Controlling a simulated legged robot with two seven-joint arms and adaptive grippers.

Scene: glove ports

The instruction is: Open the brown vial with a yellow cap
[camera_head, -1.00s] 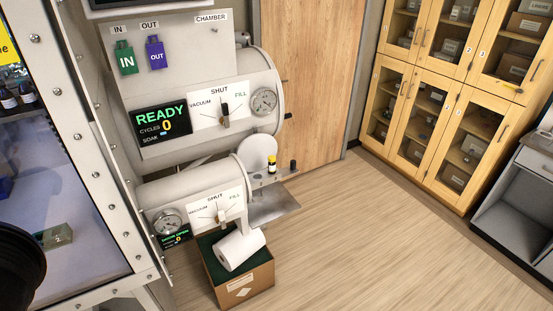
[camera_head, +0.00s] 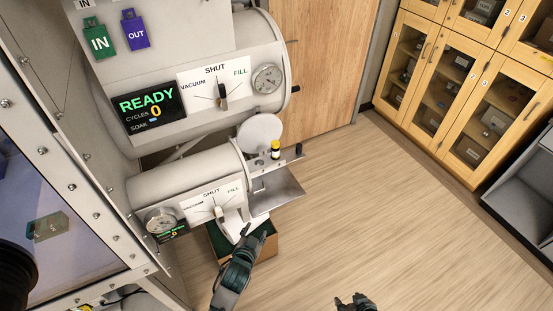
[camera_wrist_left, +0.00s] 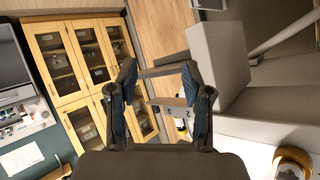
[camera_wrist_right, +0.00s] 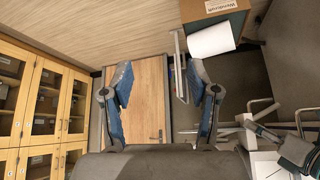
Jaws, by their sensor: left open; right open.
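The small dark vial with a yellow cap (camera_head: 275,149) stands upright on the ledge beside the small chamber's round door in the head view. My left gripper (camera_head: 254,233) is below the vial, in front of the small chamber and over the box, apart from the vial. Its fingers are spread and empty in the left wrist view (camera_wrist_left: 158,72). My right gripper (camera_head: 357,301) is at the bottom edge of the head view, over the floor. Its fingers are open and empty in the right wrist view (camera_wrist_right: 162,70).
The small chamber (camera_head: 180,187) lies below the large chamber (camera_head: 205,108). A flat metal tray (camera_head: 277,190) juts out under the ledge, and a black knob (camera_head: 298,149) stands right of the vial. A box (camera_head: 268,246) sits below. The floor to the right is clear.

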